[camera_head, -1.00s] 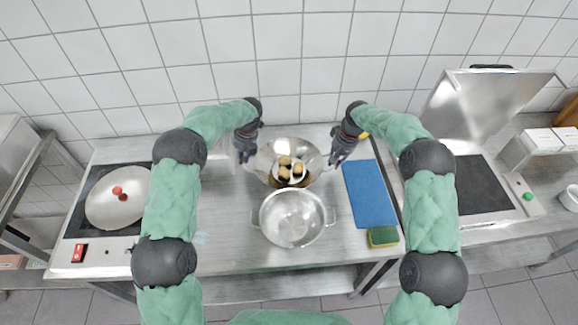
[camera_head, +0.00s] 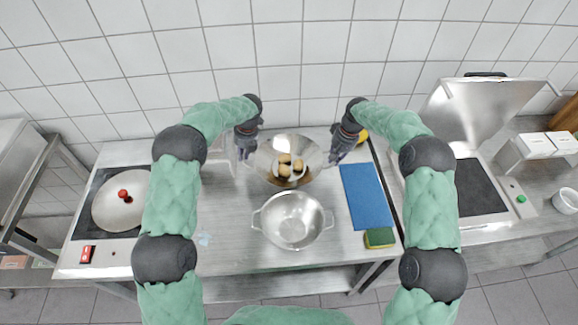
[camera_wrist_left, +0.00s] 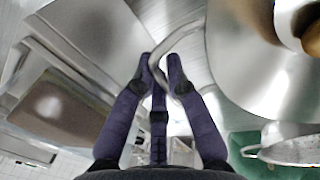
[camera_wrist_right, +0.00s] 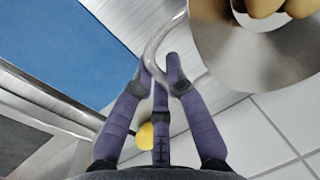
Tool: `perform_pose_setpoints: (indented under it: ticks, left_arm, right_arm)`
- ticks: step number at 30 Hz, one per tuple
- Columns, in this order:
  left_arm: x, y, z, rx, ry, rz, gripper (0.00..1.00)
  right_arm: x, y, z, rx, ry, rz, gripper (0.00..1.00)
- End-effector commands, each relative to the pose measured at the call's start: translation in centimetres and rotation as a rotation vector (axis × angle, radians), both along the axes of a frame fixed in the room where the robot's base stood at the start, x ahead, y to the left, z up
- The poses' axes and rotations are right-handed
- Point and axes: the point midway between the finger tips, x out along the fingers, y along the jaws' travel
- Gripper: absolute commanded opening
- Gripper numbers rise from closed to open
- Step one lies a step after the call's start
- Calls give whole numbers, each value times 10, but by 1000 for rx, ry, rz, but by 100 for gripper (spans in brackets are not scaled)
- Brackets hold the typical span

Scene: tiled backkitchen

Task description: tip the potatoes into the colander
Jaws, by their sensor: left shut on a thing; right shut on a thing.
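A steel pan (camera_head: 262,158) holds several potatoes (camera_head: 285,165) and is behind the colander. My left gripper (camera_head: 245,150) is shut on the pan's left handle (camera_wrist_left: 178,38). My right gripper (camera_head: 338,153) is shut on its right handle (camera_wrist_right: 158,42). Potatoes also show inside the pan at the edges of the left wrist view (camera_wrist_left: 312,38) and the right wrist view (camera_wrist_right: 262,8). The steel colander (camera_head: 292,222), with two side handles, stands in front of the pan on the worktop and looks empty. Whether the pan touches the worktop is hard to tell.
A blue board (camera_head: 367,195) and a green and yellow sponge (camera_head: 379,238) lie right of the colander. An open-lidded steel appliance (camera_head: 470,190) stands at the right. A yellow object (camera_head: 363,136) is partly hidden behind my right gripper.

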Motion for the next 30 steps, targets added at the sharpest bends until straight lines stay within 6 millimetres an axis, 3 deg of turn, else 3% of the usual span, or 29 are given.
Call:
perform_pose_setpoints:
  ticks: [5,21,22,23,30]
  left_arm:
    - [1,0,11,0,-2,1,0]
    - [1,0,11,0,-2,1,0]
    - [1,0,12,0,-2,1,8]
    - [1,0,12,0,-2,1,0]
    - [1,0,12,0,-2,1,0]
  right_arm:
    - [1,0,12,0,-2,0,0]
    - [1,0,11,0,-2,0,0]
    - [1,0,12,0,-2,0,8]
    - [1,0,12,0,-2,0,0]
    - [1,0,12,0,-2,0,0]
